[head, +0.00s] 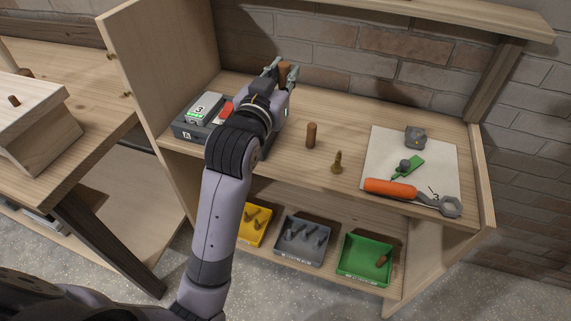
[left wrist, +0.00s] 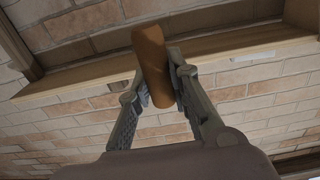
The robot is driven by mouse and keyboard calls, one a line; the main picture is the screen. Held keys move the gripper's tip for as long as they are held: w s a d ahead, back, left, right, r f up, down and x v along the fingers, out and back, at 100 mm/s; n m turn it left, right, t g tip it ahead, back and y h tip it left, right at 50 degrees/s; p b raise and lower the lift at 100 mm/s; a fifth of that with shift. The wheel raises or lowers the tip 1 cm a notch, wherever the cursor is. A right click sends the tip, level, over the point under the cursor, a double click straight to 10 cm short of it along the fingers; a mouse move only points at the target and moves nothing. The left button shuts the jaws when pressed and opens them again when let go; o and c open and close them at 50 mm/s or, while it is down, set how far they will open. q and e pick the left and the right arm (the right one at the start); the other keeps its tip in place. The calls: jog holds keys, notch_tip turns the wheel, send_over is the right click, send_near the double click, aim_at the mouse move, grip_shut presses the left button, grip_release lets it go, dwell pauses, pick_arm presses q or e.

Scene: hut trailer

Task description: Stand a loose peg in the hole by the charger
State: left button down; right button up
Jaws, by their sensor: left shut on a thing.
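My left gripper (head: 282,72) is shut on a brown cylindrical peg (head: 285,70), held up near the brick wall above the back of the shelf. In the left wrist view the peg (left wrist: 152,62) sits tilted between the two fingers, its far end sticking out past them. A similar brown peg (head: 311,135) stands upright on the shelf, right of my arm. The grey charger (head: 203,108), with a lit green display reading 3, sits at the shelf's left end, partly behind my arm. I see no hole by it; my arm covers part of that area. My right gripper is out of view.
A brass-coloured piece (head: 337,163) stands near the front edge. A pale mat (head: 385,145) carries an orange-handled tool (head: 390,189), a wrench end and small parts. Yellow (head: 252,238), grey (head: 297,255) and green (head: 355,270) bins sit below. A side panel (head: 155,60) bounds the left.

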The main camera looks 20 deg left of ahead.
pick_arm(q)
jog(key=shift+w+d+r, duration=0.1)
jog(key=shift+w+r, duration=0.15)
jog(key=shift+f, duration=0.2)
jog(key=shift+f+b, duration=1.15)
jog(key=shift+f, duration=8.45)
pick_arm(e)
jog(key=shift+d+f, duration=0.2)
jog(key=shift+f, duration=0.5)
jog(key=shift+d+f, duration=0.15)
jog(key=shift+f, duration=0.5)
pick_arm(q)
jog(key=shift+f, duration=0.1)
jog(key=c, duration=1.8)
grip_release()
jog(key=o, duration=0.3)
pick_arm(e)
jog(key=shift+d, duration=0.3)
